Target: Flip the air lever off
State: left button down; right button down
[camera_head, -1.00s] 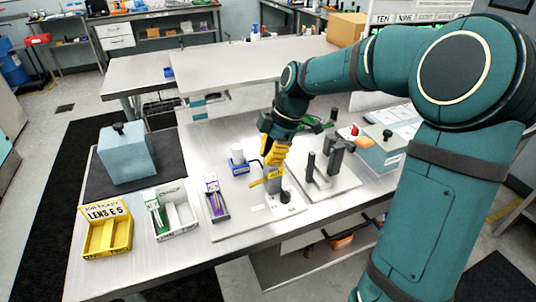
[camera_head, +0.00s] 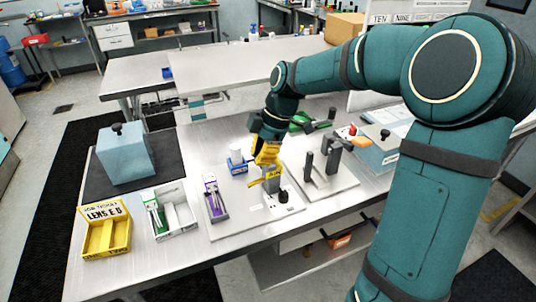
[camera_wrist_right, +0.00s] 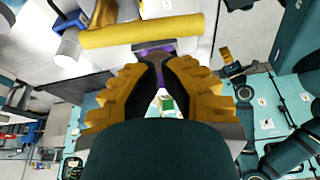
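The yellow air lever (camera_head: 256,182) sticks out to the left from a grey post (camera_head: 271,186) on the light fixture plate (camera_head: 233,225). In the right wrist view the lever (camera_wrist_right: 140,32) is a yellow bar across the top, joined to a grey cylinder (camera_wrist_right: 70,43). My right gripper (camera_head: 266,162), with yellow fingers, hangs just above the lever. In the right wrist view its fingertips (camera_wrist_right: 162,60) come together just below the bar with nothing seen held between them. I cannot tell whether they touch the lever. My left gripper is not in view.
A black knob (camera_head: 283,196) stands right of the post. A purple module (camera_head: 215,198) lies left of it and a blue-and-white bottle (camera_head: 237,160) stands behind. A second plate with dark clamps (camera_head: 333,160) is to the right. A yellow lens bin (camera_head: 105,233) is at far left.

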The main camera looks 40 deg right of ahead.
jog(key=w+a+p+v, duration=0.1)
jog(key=a+p+v, duration=0.1)
jog(key=v, duration=0.7)
jog(key=shift+s+d+r, duration=0.2)
jog(key=shift+s+r, duration=0.15)
jog(key=shift+r, duration=0.35)
